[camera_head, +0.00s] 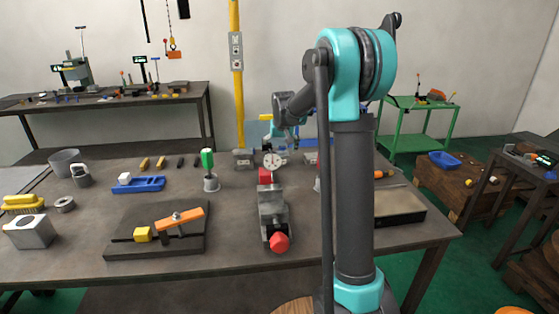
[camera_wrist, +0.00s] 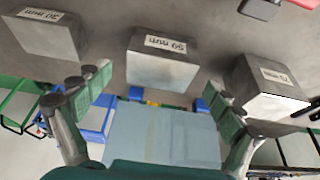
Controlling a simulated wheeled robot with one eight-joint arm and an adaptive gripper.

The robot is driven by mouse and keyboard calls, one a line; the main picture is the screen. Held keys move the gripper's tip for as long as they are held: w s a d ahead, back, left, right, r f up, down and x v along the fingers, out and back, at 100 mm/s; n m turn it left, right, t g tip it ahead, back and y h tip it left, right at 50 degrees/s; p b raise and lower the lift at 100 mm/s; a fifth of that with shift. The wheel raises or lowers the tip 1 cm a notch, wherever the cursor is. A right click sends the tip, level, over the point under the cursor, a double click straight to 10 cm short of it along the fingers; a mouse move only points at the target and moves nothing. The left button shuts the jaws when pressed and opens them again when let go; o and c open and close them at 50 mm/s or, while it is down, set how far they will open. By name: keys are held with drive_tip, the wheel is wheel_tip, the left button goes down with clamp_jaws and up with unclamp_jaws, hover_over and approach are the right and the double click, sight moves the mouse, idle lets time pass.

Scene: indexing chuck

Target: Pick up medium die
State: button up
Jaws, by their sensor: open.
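Three grey metal blocks with white labels show in the wrist view. The middle block (camera_wrist: 163,70) has a label that seems to read 50 mm, upside down; I take it as the medium die. A left block (camera_wrist: 48,38) seems marked 30 mm. A right block (camera_wrist: 265,90) has a label hard to read. My gripper (camera_wrist: 155,84) is open, its green-padded fingers apart on either side of the middle block's near edge, with nothing held. In the head view my gripper (camera_head: 281,131) is partly hidden by my arm, over the bench's back.
On the bench (camera_head: 80,265) stand a vise-like fixture (camera_head: 273,208) with a dial gauge (camera_head: 271,160) behind it, a clamp board (camera_head: 180,246), a blue tray (camera_head: 139,185) and a green-handled tool (camera_head: 208,160). A yellow post (camera_head: 237,80) rises behind the bench.

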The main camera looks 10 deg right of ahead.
drive_tip(key=shift+x, duration=1.35)
drive_tip(key=shift+c, duration=0.6)
drive_tip(key=c, duration=1.9)
drive_tip(key=shift+o, duration=0.2)
drive_tip(key=shift+r, duration=0.1)
